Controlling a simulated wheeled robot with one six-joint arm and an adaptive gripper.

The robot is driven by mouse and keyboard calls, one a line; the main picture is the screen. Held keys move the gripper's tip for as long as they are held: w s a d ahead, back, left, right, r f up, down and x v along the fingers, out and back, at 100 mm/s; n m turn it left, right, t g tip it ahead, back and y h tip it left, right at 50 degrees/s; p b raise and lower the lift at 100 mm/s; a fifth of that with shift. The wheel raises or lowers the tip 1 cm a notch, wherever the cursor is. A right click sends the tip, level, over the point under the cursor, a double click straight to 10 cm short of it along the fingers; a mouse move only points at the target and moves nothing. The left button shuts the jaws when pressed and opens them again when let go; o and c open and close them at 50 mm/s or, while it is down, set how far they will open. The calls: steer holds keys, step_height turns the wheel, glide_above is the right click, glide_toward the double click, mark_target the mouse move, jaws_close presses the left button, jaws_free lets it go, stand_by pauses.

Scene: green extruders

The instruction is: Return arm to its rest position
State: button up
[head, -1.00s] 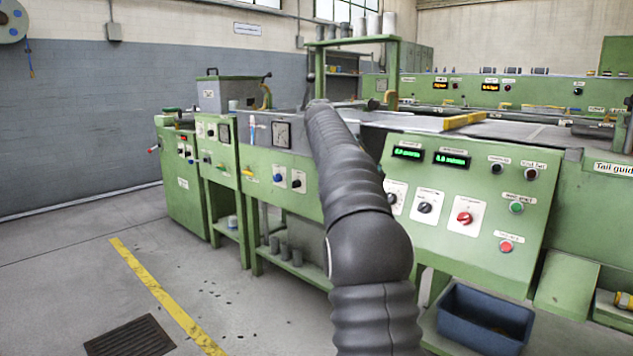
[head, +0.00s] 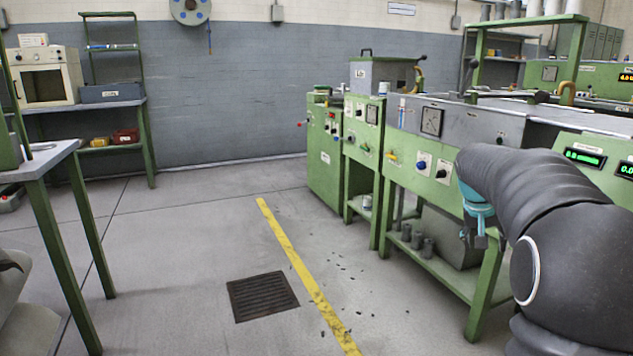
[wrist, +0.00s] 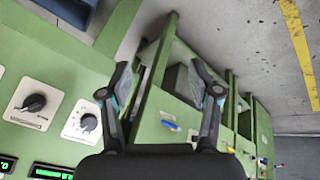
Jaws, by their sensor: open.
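My arm, in a dark ribbed sleeve, is folded at the right of the head view in front of the green extruder (head: 330,150). Beyond the fingers are the green machine panel (wrist: 75,90) with black knobs and the machine's lower frame. No object is held.
A floor grate (head: 262,297) and a yellow floor line (head: 290,255) lie on open grey floor. A table (head: 55,160) stands at the left edge. A shelf bench with a beige oven (head: 46,82) is at the back left.

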steer(key=s+a+n+t+y+p, duration=0.1)
steer(key=s+a, duration=0.6)
steer(key=s, duration=0.3)
steer(key=s+a+n+t+y+p, duration=0.1)
steer(key=s+a+n+y+p, duration=0.1)
steer(key=s+a, duration=0.5)
steer(key=s+a+n+y+p, duration=0.1)
steer(key=s+a+p, duration=0.1)
steer(key=s+a, duration=0.6)
steer(key=shift+s+n+t, duration=0.3)
steer(key=shift+s+t, duration=0.1)
steer(key=shift+s, duration=3.2)
